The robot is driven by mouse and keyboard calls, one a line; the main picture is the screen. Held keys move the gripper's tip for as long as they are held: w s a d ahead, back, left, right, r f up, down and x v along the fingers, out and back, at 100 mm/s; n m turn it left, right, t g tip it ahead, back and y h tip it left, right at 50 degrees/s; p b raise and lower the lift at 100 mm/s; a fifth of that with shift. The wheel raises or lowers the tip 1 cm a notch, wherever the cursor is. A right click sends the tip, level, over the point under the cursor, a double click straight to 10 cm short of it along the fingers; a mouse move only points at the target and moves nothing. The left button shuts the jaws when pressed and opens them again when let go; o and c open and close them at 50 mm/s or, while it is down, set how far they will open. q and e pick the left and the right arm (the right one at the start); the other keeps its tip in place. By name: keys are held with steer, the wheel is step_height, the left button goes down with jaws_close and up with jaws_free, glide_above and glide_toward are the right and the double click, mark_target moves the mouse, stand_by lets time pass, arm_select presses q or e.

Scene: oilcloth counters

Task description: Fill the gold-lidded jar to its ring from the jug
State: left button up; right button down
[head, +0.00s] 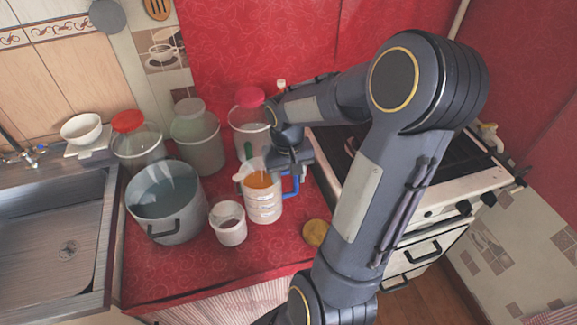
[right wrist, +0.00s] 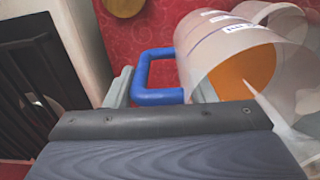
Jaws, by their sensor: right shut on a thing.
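The jug (head: 263,205) is clear with printed bands and a blue handle (head: 291,186), and holds orange liquid. It looks about upright at the counter; I cannot tell whether its base touches. My right gripper (head: 288,168) is shut on the handle, which shows between its fingers in the right wrist view (right wrist: 158,97). A small open jar (head: 228,234) stands just left of the jug; its fill level and any ring are too small to make out. A gold lid (head: 315,232) lies on the counter right of the jug. My left gripper is out of view.
A big pot of water (head: 170,228) stands left of the small jar. Behind are red-lidded (head: 128,121), grey-lidded (head: 190,107) and pink-lidded (head: 249,97) jars. The sink (head: 55,235) is left, the stove (head: 440,165) right. The front red counter (head: 190,275) is clear.

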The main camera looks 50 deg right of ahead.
steer(key=r+p, duration=0.1)
steer(key=p, duration=0.3)
steer(key=shift+s+a, duration=0.1)
steer(key=shift+s, duration=0.05)
steer(key=shift+a+f+p, duration=0.1)
steer(key=shift+f+p, duration=0.15)
steer(key=shift+p, duration=0.5)
steer(key=shift+a+f+b, duration=0.15)
steer(key=shift+f+b, duration=0.1)
steer(key=shift+b, duration=0.15)
steer(key=shift+a+g+h+b, duration=0.1)
steer(key=shift+g+h+b, duration=0.2)
steer(key=shift+h+b, duration=0.3)
steer(key=shift+w+a+g+h+b, duration=0.25)
steer(key=shift+g+h+b, duration=0.2)
steer(key=shift+b, duration=0.2)
steer(key=shift+w+a+r+g+h, duration=0.15)
steer(key=shift+g+h, duration=0.3)
steer(key=shift+h, duration=0.5)
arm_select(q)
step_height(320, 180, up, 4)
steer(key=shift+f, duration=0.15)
arm_select(e)
steer(key=shift+r, duration=0.1)
arm_select(q)
steer(key=shift+b, duration=0.3)
